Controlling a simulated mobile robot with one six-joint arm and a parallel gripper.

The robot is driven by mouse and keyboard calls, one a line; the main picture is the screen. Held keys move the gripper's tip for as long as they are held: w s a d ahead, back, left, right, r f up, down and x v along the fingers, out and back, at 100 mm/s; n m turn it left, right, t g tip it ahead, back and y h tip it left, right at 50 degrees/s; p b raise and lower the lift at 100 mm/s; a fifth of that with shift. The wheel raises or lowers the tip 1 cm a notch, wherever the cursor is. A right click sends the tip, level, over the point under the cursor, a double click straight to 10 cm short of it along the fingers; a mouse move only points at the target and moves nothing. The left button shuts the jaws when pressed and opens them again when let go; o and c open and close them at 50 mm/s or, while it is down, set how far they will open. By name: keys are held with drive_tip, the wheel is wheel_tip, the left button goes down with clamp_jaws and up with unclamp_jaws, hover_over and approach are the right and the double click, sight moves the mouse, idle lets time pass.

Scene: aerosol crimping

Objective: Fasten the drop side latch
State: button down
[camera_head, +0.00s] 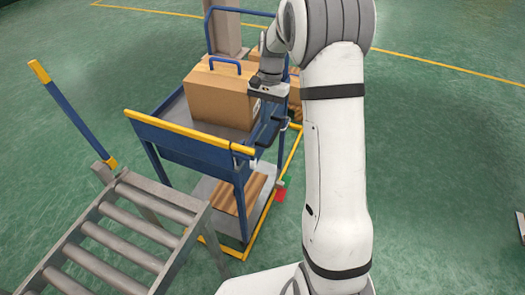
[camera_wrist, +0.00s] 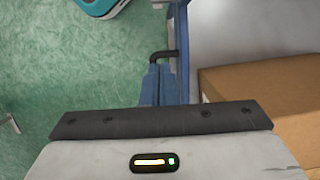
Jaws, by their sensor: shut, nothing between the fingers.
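The blue cart (camera_head: 178,146) has a side panel with a yellow top edge (camera_head: 190,131), which stands up at the near end. In the wrist view, a black bent handle (camera_wrist: 165,56), which looks like the latch, sits beside the cart's blue rail (camera_wrist: 182,45). My gripper (camera_wrist: 158,68) is shut and empty, with its blue fingertips right at the handle; I cannot tell whether they touch. The latch's engagement is hidden there.
A cardboard box (camera_head: 218,97) stands on the cart's upper deck, close to my gripper, and shows in the wrist view (camera_wrist: 255,88). A roller conveyor (camera_head: 125,235) lies at the near left, with a blue and yellow post (camera_head: 72,112).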

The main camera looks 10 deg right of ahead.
drive_tip(key=s+a+f, duration=0.4)
drive_tip(key=s+f, duration=0.1)
drive_tip(key=f, duration=0.5)
drive_tip(key=shift+s, duration=0.2)
